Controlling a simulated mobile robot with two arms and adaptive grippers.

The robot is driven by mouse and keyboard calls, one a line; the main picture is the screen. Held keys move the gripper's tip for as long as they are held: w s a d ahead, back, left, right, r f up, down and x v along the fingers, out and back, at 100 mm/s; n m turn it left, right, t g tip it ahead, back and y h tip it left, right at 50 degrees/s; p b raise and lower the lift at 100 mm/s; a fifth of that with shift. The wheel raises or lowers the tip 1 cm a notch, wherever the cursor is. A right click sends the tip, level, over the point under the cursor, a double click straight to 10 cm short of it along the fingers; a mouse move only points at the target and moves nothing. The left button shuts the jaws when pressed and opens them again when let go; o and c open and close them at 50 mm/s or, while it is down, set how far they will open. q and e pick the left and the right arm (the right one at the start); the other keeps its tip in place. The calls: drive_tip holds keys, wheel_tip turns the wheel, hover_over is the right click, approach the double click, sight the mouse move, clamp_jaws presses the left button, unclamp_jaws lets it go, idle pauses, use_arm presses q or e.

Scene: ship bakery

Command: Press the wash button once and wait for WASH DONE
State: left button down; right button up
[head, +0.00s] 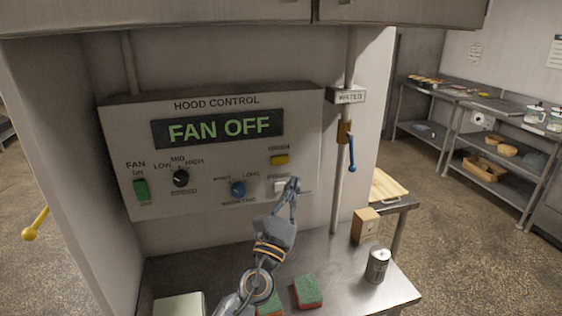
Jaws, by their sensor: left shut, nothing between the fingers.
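The hood control panel (220,104) faces me, and its display (218,128) reads FAN OFF. A yellow button (279,160) is at the panel's right, under a label too small to read surely. Below it a pale button (279,187) shows beside my gripper, partly hidden, its label also unclear. My left gripper (294,184) is shut and empty, fingers pointing up, in front of the panel's lower right corner. I cannot tell whether its tips touch the panel. My right gripper is not in view.
A green fan switch (140,189), black knob (180,178) and blue knob (238,188) are on the panel. A pipe with a blue valve handle (351,157) stands to the right. Sponges (308,292), a can (377,266) and a box (365,226) rest on the steel counter (340,285).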

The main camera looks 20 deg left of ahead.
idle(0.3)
use_arm(q)
drive_tip(key=b, duration=0.4)
approach(285, 156)
drive_tip(key=w+d+r, duration=0.2)
drive_tip(key=w+r, duration=0.1)
drive_tip(key=shift+w+a+f, duration=0.1)
drive_tip(key=shift+w+a, duration=0.25)
drive_tip(key=shift+w, duration=0.3)
idle(0.7)
drive_tip(key=shift+w+a+b, duration=0.25)
drive_tip(key=shift+w+b, duration=0.05)
drive_tip(key=shift+w, duration=0.05)
drive_tip(key=shift+w+a+b, duration=0.25)
drive_tip(key=shift+w+b, duration=0.15)
idle(0.6)
drive_tip(key=shift+s, duration=0.1)
drive_tip(key=shift+s+d+p, duration=0.5)
drive_tip(key=shift+s+p, duration=0.1)
drive_tip(key=shift+s, duration=0.05)
